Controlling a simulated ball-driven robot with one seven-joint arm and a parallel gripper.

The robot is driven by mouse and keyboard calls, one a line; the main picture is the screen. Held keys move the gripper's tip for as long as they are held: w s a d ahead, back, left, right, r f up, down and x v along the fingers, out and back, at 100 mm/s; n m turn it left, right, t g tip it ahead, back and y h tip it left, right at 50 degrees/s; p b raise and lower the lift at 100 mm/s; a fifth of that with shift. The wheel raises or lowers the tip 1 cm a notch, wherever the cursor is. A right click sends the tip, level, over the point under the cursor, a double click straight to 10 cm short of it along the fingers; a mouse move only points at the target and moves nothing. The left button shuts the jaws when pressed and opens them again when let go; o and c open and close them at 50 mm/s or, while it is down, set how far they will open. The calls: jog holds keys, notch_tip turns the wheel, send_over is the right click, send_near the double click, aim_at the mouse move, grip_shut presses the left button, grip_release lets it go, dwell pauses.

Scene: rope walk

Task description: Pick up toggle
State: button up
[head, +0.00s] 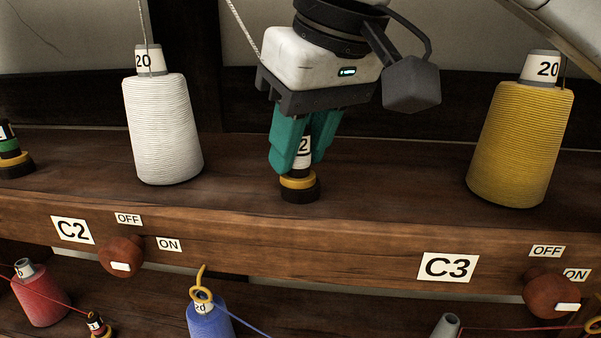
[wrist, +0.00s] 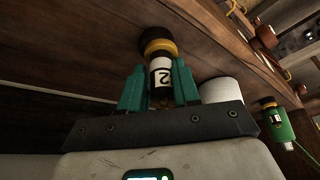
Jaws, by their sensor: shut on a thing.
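The toggle (head: 300,190) is a small upright piece with a black base, a yellow ring and a white band marked 2. It is on the wooden shelf between the white and yellow spools, and its base appears to touch the wood. My gripper (head: 299,157) comes down from above, its teal fingers shut on the toggle's white band. The fingers hide part of its top in the head view. In the wrist view the toggle (wrist: 159,48) shows between the fingertips (wrist: 160,74), black base outermost.
A white spool (head: 163,130) stands left and a yellow spool (head: 520,145) right, both apart from my gripper. A green-banded piece (head: 10,152) is at far left. Round wooden knobs (head: 121,254) marked OFF and ON sit on the shelf front. More spools (head: 208,318) stand below.

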grip_shut()
